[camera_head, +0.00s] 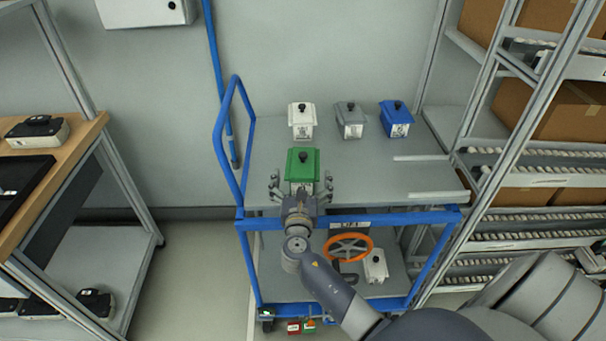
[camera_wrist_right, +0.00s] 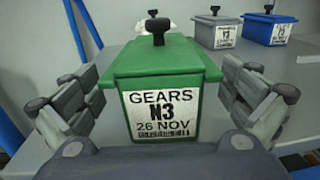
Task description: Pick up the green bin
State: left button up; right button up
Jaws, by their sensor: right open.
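The green bin (camera_head: 302,164) stands upright on the grey top of the blue-framed cart (camera_head: 345,219). It has a black knob on its lid. In the right wrist view the green bin (camera_wrist_right: 165,75) shows a white label reading "GEARS N3 26 NOV". My right gripper (camera_head: 301,186) is open, with one finger on each side of the bin. In the right wrist view the fingers of the right gripper (camera_wrist_right: 162,110) stand apart from the bin walls, with gaps on both sides. My left gripper is not in view.
A white bin (camera_head: 301,119), a grey bin (camera_head: 350,119) and a blue bin (camera_head: 396,118) stand behind on the cart top. The cart's blue handle (camera_head: 219,130) rises at left. A roller rack (camera_head: 520,150) stands at right, a wooden workbench (camera_head: 75,140) at left.

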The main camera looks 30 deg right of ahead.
jog(key=x, duration=0.3)
jog(key=shift+w+d+f, duration=0.1)
jog(key=shift+w+d, duration=0.1)
jog(key=shift+c, duration=0.6)
jog(key=c, duration=1.5)
jog(key=shift+r, duration=0.25)
